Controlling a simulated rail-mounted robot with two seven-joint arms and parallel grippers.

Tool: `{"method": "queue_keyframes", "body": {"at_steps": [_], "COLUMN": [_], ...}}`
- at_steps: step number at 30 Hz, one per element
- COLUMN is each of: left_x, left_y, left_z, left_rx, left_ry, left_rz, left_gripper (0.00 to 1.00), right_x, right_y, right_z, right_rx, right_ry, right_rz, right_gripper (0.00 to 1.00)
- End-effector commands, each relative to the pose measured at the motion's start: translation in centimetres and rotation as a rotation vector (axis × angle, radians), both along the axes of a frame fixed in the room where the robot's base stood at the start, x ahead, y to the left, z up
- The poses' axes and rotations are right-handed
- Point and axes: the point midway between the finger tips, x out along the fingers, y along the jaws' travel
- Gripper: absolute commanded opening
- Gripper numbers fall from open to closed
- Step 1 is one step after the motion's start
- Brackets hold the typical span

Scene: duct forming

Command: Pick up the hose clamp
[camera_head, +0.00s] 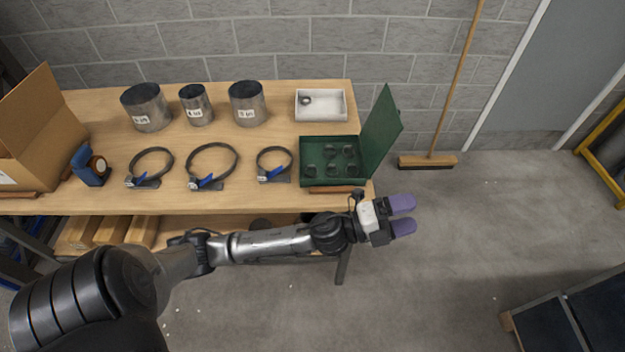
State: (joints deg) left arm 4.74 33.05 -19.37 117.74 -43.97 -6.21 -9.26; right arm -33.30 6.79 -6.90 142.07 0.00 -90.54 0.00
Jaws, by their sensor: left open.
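My left gripper (409,215) is open and empty, its two purple fingertips pointing right. It is beyond the front right corner of the workbench, over the floor. A green case (309,149) stands open at the bench's right end, with several small dark ring-shaped items that look like hose clamps in it. Its lid (382,129) stands up on the right side. A white tray (330,106) behind the case holds a small round metal item (306,100), too small to identify surely. My right gripper is not in view.
Three larger strap rings with blue levers, such as the rightmost (263,173), lie on the workbench (230,125). Labelled metal duct pieces (247,104) stand behind them. A cardboard box (45,150) and a blue tape dispenser (88,168) are at left. A broom (428,162) leans against the wall.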

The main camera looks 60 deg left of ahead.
Motion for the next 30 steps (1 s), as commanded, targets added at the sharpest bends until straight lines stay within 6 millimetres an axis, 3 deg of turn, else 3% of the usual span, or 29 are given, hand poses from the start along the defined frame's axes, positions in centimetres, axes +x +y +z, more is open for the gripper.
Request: {"method": "queue_keyframes", "body": {"at_steps": [1, 5, 8, 10, 14, 16, 21, 24, 27, 30], "left_x": [0.9, 2.0, 2.7, 3.2, 4.0, 4.0, 2.5, 0.9, -0.6, -1.8], "left_y": [-0.3, -1.0, 0.3, 2.5, 9.0, 13.4, 23.8, 28.6, 32.0, 34.1], "left_z": [-0.4, -1.3, -3.4, -5.1, -7.7, -8.4, -8.1, -7.1, -6.1, -5.4], "left_rx": [0.136, 0.509, 0.810, 1.023, 1.390, 1.557, 1.826, 1.904, 1.938, 1.950], "left_ry": [-0.090, -0.271, -0.345, -0.357, -0.283, -0.197, 0.085, 0.251, 0.385, 0.476], "left_rz": [-0.076, -0.291, -0.452, -0.560, -0.744, -0.830, -0.995, -1.059, -1.104, -1.134], "left_gripper": [0.81, 0.81, 0.81, 0.81, 0.81, 0.81, 0.81, 0.81, 0.81, 0.81], "right_x": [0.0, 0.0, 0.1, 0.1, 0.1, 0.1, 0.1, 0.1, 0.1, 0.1], "right_y": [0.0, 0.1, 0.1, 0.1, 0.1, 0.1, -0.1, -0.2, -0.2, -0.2], "right_z": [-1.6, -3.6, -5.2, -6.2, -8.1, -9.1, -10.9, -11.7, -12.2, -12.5], "right_rx": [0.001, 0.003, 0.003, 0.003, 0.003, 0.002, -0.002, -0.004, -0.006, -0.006], "right_ry": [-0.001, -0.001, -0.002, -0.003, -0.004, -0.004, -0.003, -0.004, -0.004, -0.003], "right_rz": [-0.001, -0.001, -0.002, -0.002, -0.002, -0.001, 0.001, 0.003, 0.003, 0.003], "right_gripper": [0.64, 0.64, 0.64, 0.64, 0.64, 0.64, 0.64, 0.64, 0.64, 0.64]}}
